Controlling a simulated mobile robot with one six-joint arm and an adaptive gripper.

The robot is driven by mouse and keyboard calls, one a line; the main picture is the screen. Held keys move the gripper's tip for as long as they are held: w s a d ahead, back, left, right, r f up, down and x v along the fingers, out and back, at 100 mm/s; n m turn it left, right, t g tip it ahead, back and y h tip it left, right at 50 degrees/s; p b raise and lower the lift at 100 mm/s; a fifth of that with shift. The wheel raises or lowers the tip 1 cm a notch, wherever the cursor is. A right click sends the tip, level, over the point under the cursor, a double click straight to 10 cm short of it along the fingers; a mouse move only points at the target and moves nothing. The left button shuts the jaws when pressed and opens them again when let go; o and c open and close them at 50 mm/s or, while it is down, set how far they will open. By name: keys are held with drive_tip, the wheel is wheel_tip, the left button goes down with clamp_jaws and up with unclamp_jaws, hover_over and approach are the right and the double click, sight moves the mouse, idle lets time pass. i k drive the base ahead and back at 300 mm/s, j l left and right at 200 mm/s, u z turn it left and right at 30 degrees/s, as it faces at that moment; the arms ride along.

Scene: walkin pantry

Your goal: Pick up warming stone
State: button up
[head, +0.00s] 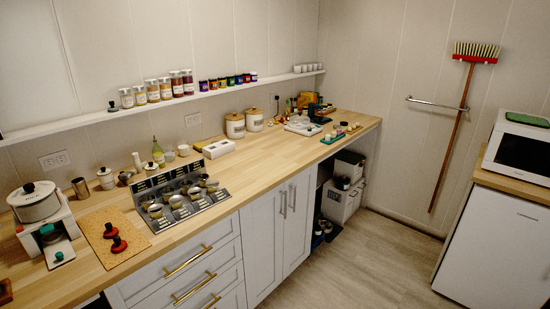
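I cannot make out for certain which thing is the warming stone. On the near left of the wooden counter (262,155), a tan board (95,222) carries two small dark and red knobbed pieces (114,238). To its left, a white pot (36,200) with a dark-knobbed lid sits on a white appliance (62,221). A light block-like item (303,126) lies among small things at the counter's far end, too small to identify. My gripper does not show in this view.
A metal tray of scoops (178,193) lies right of the board. Canisters (235,125) and bottles stand along the wall, below a shelf of jars (166,88). The counter's middle front is clear. A white fridge (498,247) and microwave (520,150) stand right; the floor (375,265) between is open.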

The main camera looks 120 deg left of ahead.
sight(119, 246)
drive_tip(key=u, duration=0.5)
drive_tip(key=j+u, duration=0.1)
drive_tip(key=u, duration=0.85)
drive_tip(key=j+u, duration=0.1)
drive_tip(key=u, duration=0.85)
drive_tip(key=i+j+u, duration=0.2)
drive_tip(key=u, duration=0.25)
drive_tip(key=i+j+u, duration=0.15)
drive_tip(key=u, duration=0.3)
drive_tip(key=i+u, duration=0.25)
drive_tip(key=u, duration=0.2)
drive_tip(key=i+u, duration=0.2)
drive_tip(key=u, duration=0.3)
drive_tip(key=i+l+u, duration=0.1)
drive_tip(key=i+u, duration=0.15)
drive_tip(key=u, duration=0.2)
drive_tip(key=i+l+u, duration=0.25)
drive_tip(key=i+l, duration=0.65)
drive_tip(key=l, duration=0.1)
